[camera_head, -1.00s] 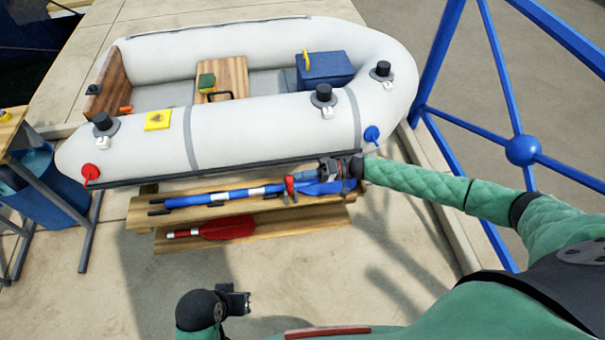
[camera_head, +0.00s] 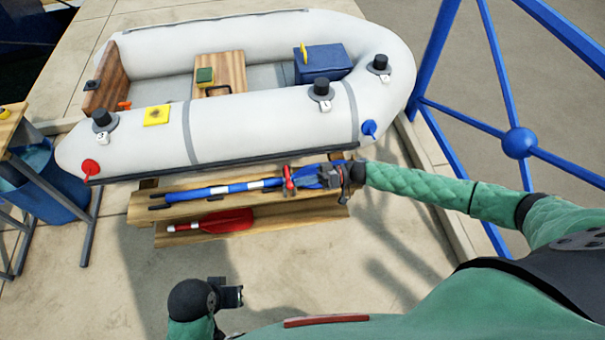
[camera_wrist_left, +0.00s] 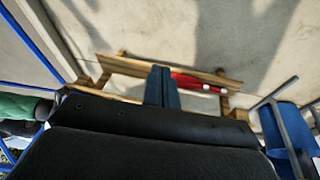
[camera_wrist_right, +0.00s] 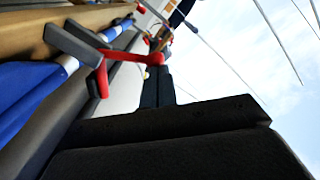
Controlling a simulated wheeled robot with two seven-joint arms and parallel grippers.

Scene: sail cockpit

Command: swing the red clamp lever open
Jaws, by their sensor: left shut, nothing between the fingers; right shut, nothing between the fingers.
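The red clamp lever (camera_head: 289,181) sits on the blue paddle (camera_head: 232,189) on the wooden rack beside the boat. In the right wrist view its red arm (camera_wrist_right: 128,55) runs across to a rounded red end, beside a grey clamp part (camera_wrist_right: 80,42). My right gripper (camera_head: 322,173) is just right of the lever in the head view. In the right wrist view its shut, empty fingers (camera_wrist_right: 157,84) are at the red end; whether they touch it I cannot tell. My left gripper (camera_head: 232,296) is shut and empty, low over open floor, away from the clamp.
The inflatable boat (camera_head: 250,125) lies just behind the rack. A red paddle (camera_head: 228,222) rests on the lower rack plank (camera_head: 290,224). A blue railing (camera_head: 470,115) stands at right and a blue bin (camera_head: 50,190) at left. The floor in front is clear.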

